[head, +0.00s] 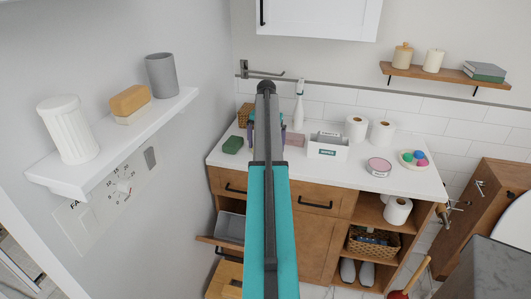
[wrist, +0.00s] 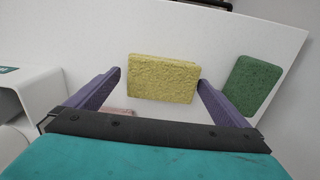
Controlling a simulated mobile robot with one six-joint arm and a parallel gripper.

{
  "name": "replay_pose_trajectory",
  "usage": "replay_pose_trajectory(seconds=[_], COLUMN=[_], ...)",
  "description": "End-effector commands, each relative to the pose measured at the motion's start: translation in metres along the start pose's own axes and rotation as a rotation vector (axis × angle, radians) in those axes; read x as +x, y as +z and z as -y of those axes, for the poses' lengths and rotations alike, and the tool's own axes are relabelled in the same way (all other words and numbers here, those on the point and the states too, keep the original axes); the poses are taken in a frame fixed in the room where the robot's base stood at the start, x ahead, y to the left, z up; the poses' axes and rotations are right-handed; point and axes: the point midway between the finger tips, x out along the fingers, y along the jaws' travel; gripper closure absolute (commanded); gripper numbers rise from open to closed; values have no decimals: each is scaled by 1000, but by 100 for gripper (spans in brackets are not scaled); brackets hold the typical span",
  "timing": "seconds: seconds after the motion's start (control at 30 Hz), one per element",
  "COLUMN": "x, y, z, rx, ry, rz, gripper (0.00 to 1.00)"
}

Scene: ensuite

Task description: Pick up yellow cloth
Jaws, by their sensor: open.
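The yellow cloth (wrist: 163,78) shows in the wrist view as a thick, rough-textured rectangular block on the white countertop (wrist: 215,45). My gripper (wrist: 159,76) is open, with one purple finger near each short side of the cloth. I cannot tell whether the fingers touch it or how high they are. In the head view my gripper (head: 267,140) is over the back left of the counter, mostly behind my own arm, and the yellow cloth is hidden there.
A green sponge (wrist: 250,86) lies just beyond one finger, to the right. A pink cloth (head: 294,139) and a white box (head: 327,146) are on the other side. A spray bottle (head: 299,107) and woven basket (head: 245,114) stand behind. The counter's front middle is clear.

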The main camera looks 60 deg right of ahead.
Motion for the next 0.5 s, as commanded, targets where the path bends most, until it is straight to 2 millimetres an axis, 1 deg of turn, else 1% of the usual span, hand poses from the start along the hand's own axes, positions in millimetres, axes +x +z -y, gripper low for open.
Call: replay_pose_trajectory(seconds=[0.37,0.4,0.47,0.5], x=[0,0,0,0], y=[0,0,0,0], z=[-1,-1,-1,-1], rx=[1,1,1,1], ry=[0,0,0,0], rz=[0,0,0,0], gripper=[0,3,14,20])
